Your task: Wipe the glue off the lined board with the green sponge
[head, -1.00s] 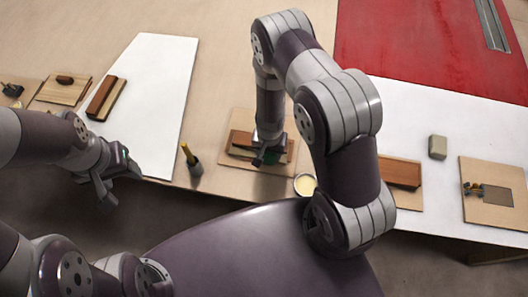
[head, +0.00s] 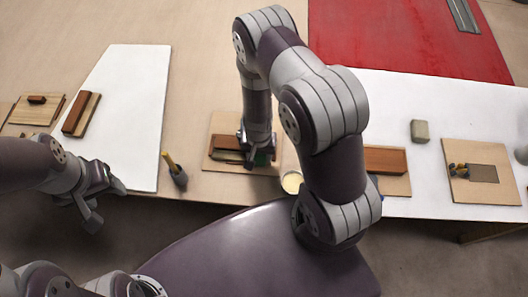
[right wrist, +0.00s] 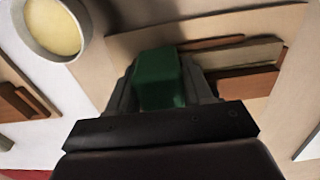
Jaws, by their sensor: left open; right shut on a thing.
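My right gripper (head: 257,152) is shut on the green sponge (right wrist: 160,80), which sticks out between its fingers in the right wrist view. In the head view it is low over the right part of a tan board (head: 218,120) bearing brown and pale wooden strips (head: 228,147). The strips also show behind the sponge in the right wrist view (right wrist: 240,55). I cannot tell whether the sponge touches them. No lines or glue can be made out on this board. My left gripper (head: 106,203) is open and empty, off the table's front edge.
A bowl of pale yellow stuff (head: 291,182) stands right of the board. A grey cup with a yellow-handled tool (head: 178,174) stands left. Further boards with wooden pieces (head: 390,165) lie along the bench. A beige block (head: 419,131) and a board with a grey patch (head: 455,192) are right.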

